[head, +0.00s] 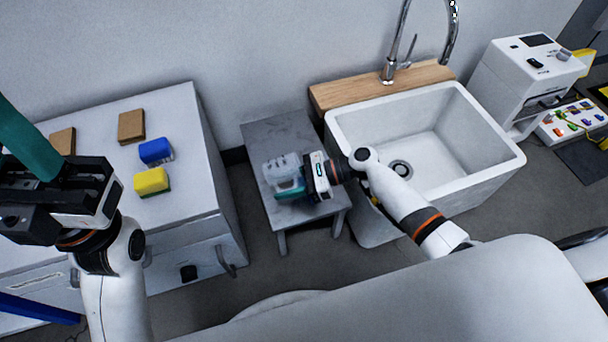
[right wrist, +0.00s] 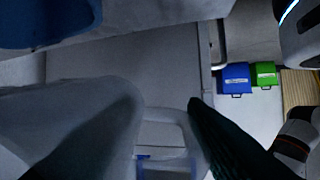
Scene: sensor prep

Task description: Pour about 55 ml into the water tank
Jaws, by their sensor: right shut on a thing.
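My right gripper (head: 290,184) is shut on a pale, translucent container (head: 281,164) above or on a small grey stand. Whether the container touches the stand is not clear. In the right wrist view, pale and grey-blue surfaces (right wrist: 165,140) fill the space around the dark fingers. I cannot tell whether this container is the water tank, and no liquid level or pouring stream is readable. My left gripper (head: 40,170) is at the left edge, over the white cabinet, with a teal finger pointing up. Its jaw gap is hidden.
The grey stand (head: 270,132) is between the white cabinet (head: 185,110) and the white sink (head: 345,115). Blue (head: 156,151) and yellow (head: 152,181) sponges and brown blocks (head: 131,126) lie on the cabinet. A white machine (head: 500,82) is right of the sink.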

